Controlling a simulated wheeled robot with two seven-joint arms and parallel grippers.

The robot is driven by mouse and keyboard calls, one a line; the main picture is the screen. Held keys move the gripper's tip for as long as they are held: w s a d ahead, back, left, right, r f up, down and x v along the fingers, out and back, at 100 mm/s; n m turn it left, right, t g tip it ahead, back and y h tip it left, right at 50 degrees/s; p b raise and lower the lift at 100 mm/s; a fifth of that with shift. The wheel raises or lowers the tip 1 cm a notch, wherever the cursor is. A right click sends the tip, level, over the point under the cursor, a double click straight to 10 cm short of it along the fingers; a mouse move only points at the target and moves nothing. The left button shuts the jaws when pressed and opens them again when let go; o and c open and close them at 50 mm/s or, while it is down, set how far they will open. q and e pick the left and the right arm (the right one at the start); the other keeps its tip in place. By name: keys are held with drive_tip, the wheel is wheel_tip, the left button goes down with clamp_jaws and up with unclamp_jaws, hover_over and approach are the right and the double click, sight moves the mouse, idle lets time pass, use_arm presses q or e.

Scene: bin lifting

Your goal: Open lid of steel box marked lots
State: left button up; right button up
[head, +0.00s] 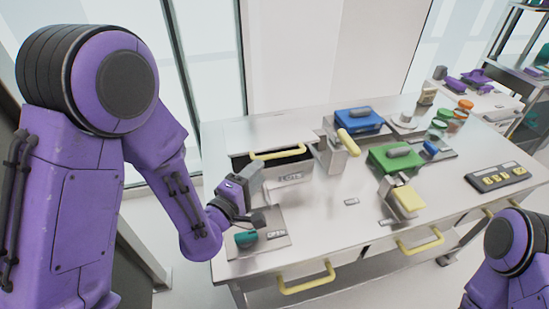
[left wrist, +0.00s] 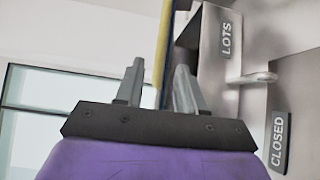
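The steel box marked LOTS (head: 291,178) stands at the back left of the steel bench. Its label also shows in the left wrist view (left wrist: 226,38). Its lid (head: 262,131) has a yellow bar handle (head: 278,154) along the front, and a dark gap shows below the lid's front edge. My left gripper (head: 255,174) is at the box's front left, close to the handle. In the left wrist view its fingers (left wrist: 159,82) are apart, with the yellow handle (left wrist: 164,45) lined up between them. Contact cannot be told. My right gripper is out of view.
A plate with a teal item (head: 246,239) lies in front of the box. A post with a yellow grip (head: 348,143) stands right of it. Blue (head: 358,120) and green (head: 396,158) boxes are farther right. A CLOSED label (left wrist: 279,142) shows in the wrist view.

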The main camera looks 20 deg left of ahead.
sight(271, 158)
use_arm(q)
drive_tip(key=w+b, duration=0.2)
drive_tip(key=w+d+b, duration=0.1)
drive_tip(key=w+b, duration=0.3)
drive_tip(key=w, duration=0.1)
drive_tip(key=shift+d+f, duration=0.2)
drive_tip(key=shift+d, duration=0.1)
drive_tip(key=shift+w+d, duration=0.15)
drive_tip(key=shift+w, duration=0.55)
drive_tip(key=shift+r, duration=0.1)
clamp_jaws()
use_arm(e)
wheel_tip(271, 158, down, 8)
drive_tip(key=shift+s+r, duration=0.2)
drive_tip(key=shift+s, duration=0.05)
